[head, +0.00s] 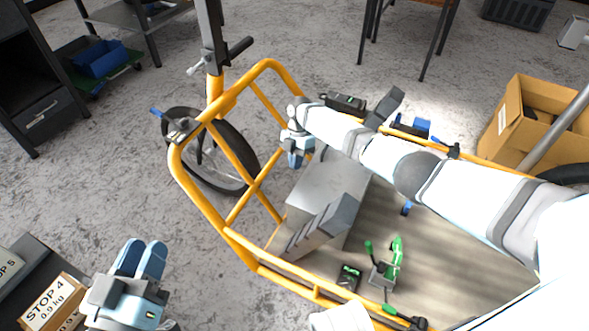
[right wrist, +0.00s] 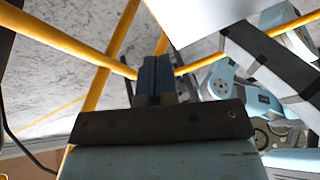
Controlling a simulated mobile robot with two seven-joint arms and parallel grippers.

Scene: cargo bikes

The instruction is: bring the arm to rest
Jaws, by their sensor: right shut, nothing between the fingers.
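My right arm reaches in from the right of the head view, across the yellow-framed cargo bike (head: 178,175). My right gripper (head: 295,162) points down over the front part of the cargo bed, close to a grey box (head: 325,185). Its blue fingers are shut with nothing between them; they also show together in the right wrist view (right wrist: 154,62). My left gripper (head: 141,252) is at the lower left of the head view, outside the bike frame. Its two blue fingers lie side by side and look shut and empty.
A carton marked STOP 4 (head: 53,303) stands beside my left gripper. Yellow rails surround the cargo bed, which holds a green-handled clamp (head: 390,265) and a small dark device (head: 348,277). An open cardboard box (head: 510,120) is at the right.

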